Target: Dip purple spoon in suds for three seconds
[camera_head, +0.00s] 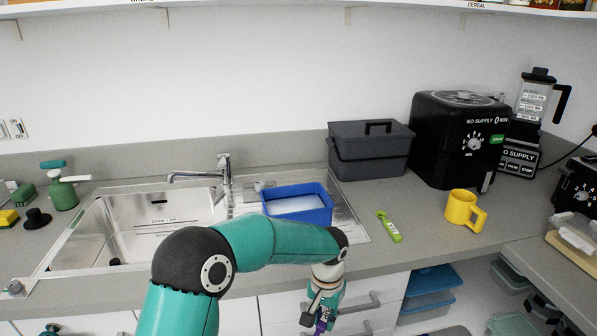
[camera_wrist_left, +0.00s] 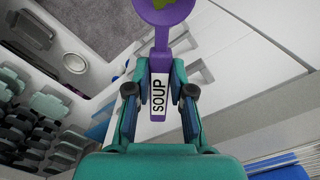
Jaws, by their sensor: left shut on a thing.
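A blue tub (camera_head: 318,214) with white suds (camera_head: 293,204) in it stands on the drainboard right of the sink basin in the head view. The purple spoon (camera_wrist_left: 159,62) has a white label reading SOUP on its handle. My left gripper (camera_wrist_left: 160,92) is shut on that handle, with the spoon's bowl beyond the fingers at the top of the wrist view. In the head view my left gripper (camera_head: 325,308) is low in front of the cabinet drawers, below the counter edge and apart from the tub. Only a bit of purple shows there. My right gripper is not in view.
A steel sink (camera_head: 140,225) with a faucet (camera_head: 224,170) is left of the tub. A grey lidded box (camera_head: 370,150) stands behind. A green utensil (camera_head: 389,227) and yellow mug (camera_head: 464,210) are on the counter at right. My left arm crosses before the tub.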

